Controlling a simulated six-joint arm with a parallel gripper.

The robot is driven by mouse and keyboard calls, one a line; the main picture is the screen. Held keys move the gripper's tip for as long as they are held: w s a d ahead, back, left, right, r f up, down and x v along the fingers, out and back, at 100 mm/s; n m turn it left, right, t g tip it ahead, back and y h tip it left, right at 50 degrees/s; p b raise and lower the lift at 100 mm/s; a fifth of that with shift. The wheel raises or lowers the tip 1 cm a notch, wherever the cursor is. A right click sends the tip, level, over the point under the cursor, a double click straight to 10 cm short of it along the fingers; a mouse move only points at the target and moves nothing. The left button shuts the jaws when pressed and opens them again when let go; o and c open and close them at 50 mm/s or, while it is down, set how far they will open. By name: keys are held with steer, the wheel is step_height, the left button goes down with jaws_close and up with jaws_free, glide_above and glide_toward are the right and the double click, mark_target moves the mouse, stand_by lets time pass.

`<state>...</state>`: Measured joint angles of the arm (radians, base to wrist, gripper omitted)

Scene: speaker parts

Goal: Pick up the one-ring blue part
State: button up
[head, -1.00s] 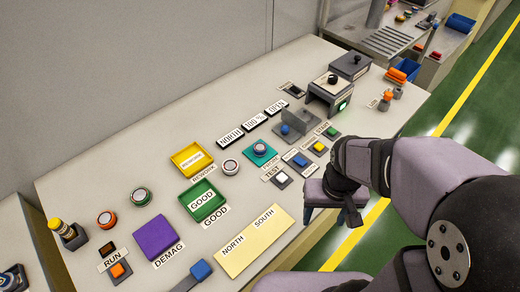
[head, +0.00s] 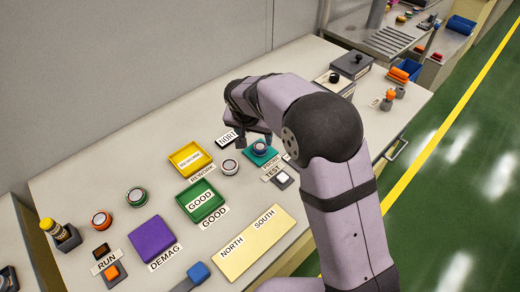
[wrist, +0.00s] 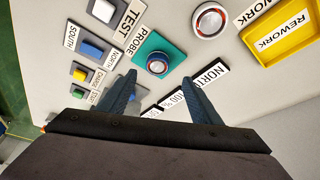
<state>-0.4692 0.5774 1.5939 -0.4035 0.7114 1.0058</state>
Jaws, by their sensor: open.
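The head view also shows this part (head: 260,148), partly beside my arm. My gripper (wrist: 158,77) is open and empty, with its two fingers spread in the wrist view. The blue part appears between and just beyond the fingertips, apart from them. In the head view my gripper (head: 254,141) hangs over the table close behind the pad.
A white-topped part (head: 229,166) stands close left of the pad. Yellow REWORK (head: 173,164) and green GOOD (head: 182,197) trays lie further left, with green (head: 137,196) and orange (head: 102,220) round parts. A NORTH plate (wrist: 208,78) lies near the right finger.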

mark_target(260, 146)
steer(key=shift+s+d+p+x, duration=0.15)
steer(key=shift+p+x, duration=0.45)
steer(key=shift+x, duration=0.9)
steer(key=shift+s+d+p+x, duration=0.1)
steer(key=shift+p+x, duration=0.5)
steer(key=shift+x, duration=1.6)
steer(key=c, duration=1.4)
